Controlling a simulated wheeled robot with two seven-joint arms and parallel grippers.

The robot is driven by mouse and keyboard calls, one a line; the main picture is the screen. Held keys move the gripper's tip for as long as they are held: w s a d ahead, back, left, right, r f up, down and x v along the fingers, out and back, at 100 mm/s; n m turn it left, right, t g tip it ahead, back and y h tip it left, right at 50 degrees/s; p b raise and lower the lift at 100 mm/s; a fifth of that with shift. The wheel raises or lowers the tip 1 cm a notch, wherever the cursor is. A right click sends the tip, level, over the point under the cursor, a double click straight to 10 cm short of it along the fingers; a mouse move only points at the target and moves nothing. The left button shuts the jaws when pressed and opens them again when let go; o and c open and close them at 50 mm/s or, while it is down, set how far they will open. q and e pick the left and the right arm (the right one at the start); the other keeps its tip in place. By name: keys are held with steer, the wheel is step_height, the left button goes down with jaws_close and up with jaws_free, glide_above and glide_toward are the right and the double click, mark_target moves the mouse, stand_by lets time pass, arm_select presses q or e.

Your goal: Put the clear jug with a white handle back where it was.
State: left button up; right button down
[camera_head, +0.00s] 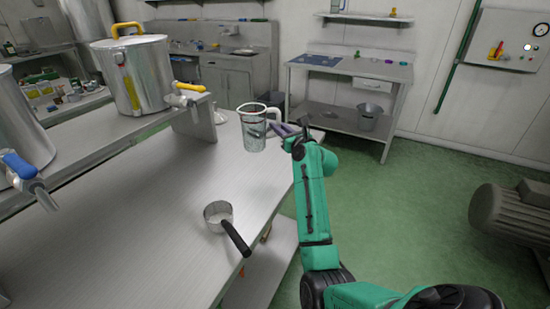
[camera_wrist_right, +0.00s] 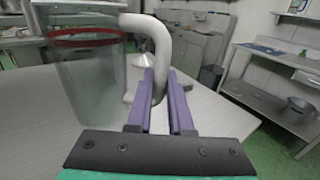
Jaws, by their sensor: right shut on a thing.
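The clear jug with a white handle (camera_head: 253,132) is upright at the far end of the steel table (camera_head: 150,215), near its right edge. It has a dark red rim band, clearest in the right wrist view (camera_wrist_right: 90,85). My right gripper (camera_head: 280,130) reaches it from the right. In the right wrist view its purple fingers (camera_wrist_right: 158,90) are shut on the white handle (camera_wrist_right: 157,45). I cannot tell whether the jug's base touches the table. My left gripper is not in view.
A small metal cup with a black handle (camera_head: 218,215) stands nearer on the table, its handle over the edge. Steel tanks with taps (camera_head: 132,75) stand on a raised shelf at left. The table between cup and jug is clear.

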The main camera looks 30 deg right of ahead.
step_height(320, 180, down, 11)
steer(key=shift+b, duration=1)
steer(key=shift+r, duration=0.1)
steer(key=c, duration=0.8)
jaws_free()
steer(key=s, duration=1.2)
steer(key=shift+a, duration=0.4)
